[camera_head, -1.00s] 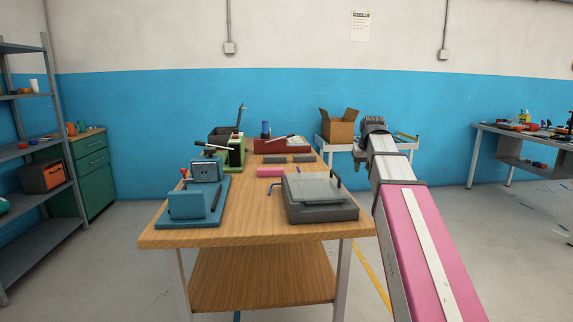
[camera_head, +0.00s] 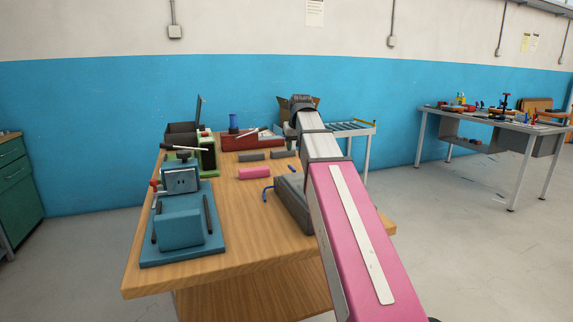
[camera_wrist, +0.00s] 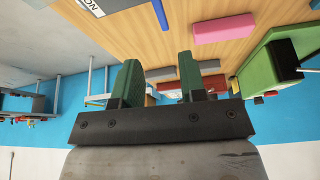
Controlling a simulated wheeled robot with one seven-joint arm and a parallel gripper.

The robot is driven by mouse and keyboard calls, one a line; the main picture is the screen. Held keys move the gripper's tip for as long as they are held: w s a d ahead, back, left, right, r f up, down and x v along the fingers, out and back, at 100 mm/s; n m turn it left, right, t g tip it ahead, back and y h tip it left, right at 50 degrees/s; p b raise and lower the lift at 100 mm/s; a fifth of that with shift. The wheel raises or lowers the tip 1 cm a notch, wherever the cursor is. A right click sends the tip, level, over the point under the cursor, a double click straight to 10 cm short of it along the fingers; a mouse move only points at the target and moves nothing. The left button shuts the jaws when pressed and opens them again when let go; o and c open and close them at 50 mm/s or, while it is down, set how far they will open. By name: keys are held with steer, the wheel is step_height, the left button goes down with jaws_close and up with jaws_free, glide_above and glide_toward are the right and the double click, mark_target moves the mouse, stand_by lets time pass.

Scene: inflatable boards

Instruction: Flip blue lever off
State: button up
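My pink and white arm hides much of that machine. In the wrist view, which looks upside down, a thin blue rod at the top edge appears to be this lever (camera_wrist: 159,14). My gripper (camera_wrist: 160,78) shows two green fingers, apart with nothing between them. The lever is beyond the fingertips and not touched. In the head view my gripper is hidden behind the arm.
The table (camera_head: 245,240) also holds a teal machine (camera_head: 180,230), a green machine (camera_head: 207,153), a red box (camera_head: 245,141), a pink block (camera_head: 254,173) and grey blocks. A cardboard box and roller stand (camera_head: 350,128) are behind my arm. Open floor lies to the right.

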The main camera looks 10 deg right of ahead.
mark_target(292, 171)
steer(key=x, duration=0.9)
steer(key=shift+w+f, duration=0.1)
steer(key=shift+f, duration=0.25)
